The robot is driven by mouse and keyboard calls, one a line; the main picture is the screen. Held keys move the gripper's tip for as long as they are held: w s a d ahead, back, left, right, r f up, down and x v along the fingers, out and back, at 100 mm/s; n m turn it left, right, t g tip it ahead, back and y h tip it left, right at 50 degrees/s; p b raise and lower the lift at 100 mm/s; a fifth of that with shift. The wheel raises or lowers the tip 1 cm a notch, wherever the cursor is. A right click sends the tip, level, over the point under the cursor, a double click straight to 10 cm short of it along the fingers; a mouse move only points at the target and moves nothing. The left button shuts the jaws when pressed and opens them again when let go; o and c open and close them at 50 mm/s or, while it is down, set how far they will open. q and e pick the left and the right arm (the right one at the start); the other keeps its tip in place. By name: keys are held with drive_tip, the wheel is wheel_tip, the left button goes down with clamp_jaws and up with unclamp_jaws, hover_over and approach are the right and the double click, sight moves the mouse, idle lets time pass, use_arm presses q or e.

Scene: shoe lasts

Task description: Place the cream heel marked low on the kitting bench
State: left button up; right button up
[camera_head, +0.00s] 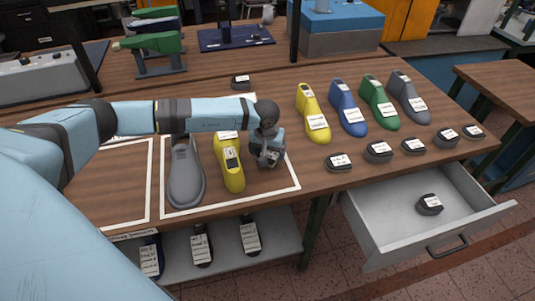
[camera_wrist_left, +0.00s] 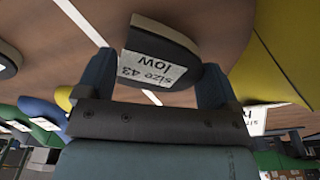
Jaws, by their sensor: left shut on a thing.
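My left gripper (camera_head: 269,153) is shut on a heel, over the right part of a white-outlined area on the wooden bench (camera_head: 218,207). In the left wrist view the heel (camera_wrist_left: 160,40) sits between the two fingers. My right gripper is out of view.
Yellow (camera_head: 308,98), blue (camera_head: 344,97), green (camera_head: 374,92) and grey (camera_head: 405,88) lasts stand at the back right. Several dark labelled heels (camera_head: 378,151) line the right front. An open drawer (camera_head: 385,218) holds one heel (camera_head: 430,204). Another outlined area (camera_head: 125,190) is bare.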

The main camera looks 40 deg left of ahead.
use_arm(q)
wheel_tip(320, 180, down, 2)
